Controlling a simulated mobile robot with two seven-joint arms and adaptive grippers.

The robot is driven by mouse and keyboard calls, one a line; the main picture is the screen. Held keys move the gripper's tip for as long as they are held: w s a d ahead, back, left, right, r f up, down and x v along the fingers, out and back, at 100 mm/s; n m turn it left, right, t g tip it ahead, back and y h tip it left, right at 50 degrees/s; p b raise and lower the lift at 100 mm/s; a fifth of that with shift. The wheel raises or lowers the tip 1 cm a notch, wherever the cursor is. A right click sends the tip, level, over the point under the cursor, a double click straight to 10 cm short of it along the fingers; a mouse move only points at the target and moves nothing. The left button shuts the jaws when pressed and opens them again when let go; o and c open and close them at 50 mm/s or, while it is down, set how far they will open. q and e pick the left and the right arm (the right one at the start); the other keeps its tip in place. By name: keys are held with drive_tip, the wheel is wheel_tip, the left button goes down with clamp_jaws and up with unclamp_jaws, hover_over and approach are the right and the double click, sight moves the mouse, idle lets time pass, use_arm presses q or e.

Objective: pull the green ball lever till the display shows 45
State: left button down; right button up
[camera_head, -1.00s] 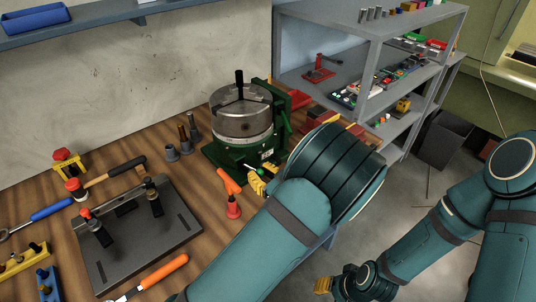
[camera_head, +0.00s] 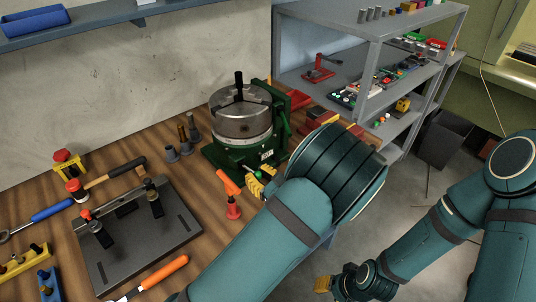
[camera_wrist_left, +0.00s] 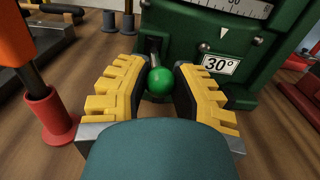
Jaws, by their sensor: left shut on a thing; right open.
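The green ball lever (camera_wrist_left: 160,80) sticks out from the front of the green rotary fixture (camera_wrist_left: 181,27) in the left wrist view. Its display (camera_wrist_left: 220,64) reads 30°. My left gripper (camera_wrist_left: 158,92) is shut on the green ball, with a yellow finger on each side. In the head view the left gripper (camera_head: 262,182) is at the base of the fixture (camera_head: 285,128), partly hidden by my arm; the green ball (camera_head: 258,175) just shows there. My right gripper (camera_head: 323,284) is low, over the floor, open and away from the bench.
An orange-handled tool in a red holder (camera_head: 233,207) stands close to the left gripper's left side. A grey plate with clamps (camera_head: 140,250) lies further left on the bench. A shelf unit (camera_head: 375,52) stands behind on the right.

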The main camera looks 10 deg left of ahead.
use_arm(q)
drive_tip(key=shift+s, duration=0.25)
drive_tip(key=shift+s+a, duration=0.6)
drive_tip(key=shift+s+a+f+p, duration=0.1)
drive_tip(key=shift+s+a+p, duration=0.3)
drive_tip(key=shift+a, duration=0.1)
idle(0.5)
